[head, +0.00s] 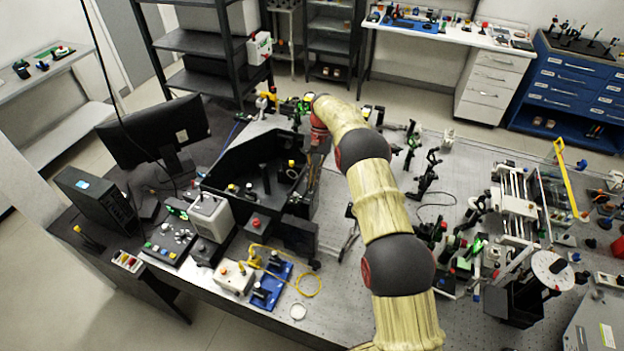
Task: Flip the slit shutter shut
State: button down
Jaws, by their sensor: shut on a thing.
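The black open-topped spectrometer housing (240,157) stands on the left part of the bench, with small optics inside it. My arm reaches over the bench from the front and bends down past its red wrist. My gripper (311,178) points down at the right side of the housing and is dark and small in the head view. It is shut on a small part there, which looks to be the slit shutter. The shutter itself is too small and too covered by the gripper to make out, so its position cannot be told.
A grey-white box (211,217) and a black block (300,235) stand close in front of the housing. A monitor (160,132) is to the left. Several optic mounts (428,175) stand right of my arm. Some perforated bench top (340,285) is bare in front.

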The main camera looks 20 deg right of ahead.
jog(key=shift+w+d+g+y, duration=0.1)
jog(key=shift+w+g+y, duration=0.2)
jog(key=shift+g, duration=0.1)
dwell(0.4)
jog(key=c, duration=2)
grip_release()
jog(key=shift+c, duration=0.2)
jog(key=shift+o, duration=0.7)
jog(key=shift+s+f, duration=0.1)
jog(key=v, duration=0.7)
jog(key=shift+r, duration=0.25)
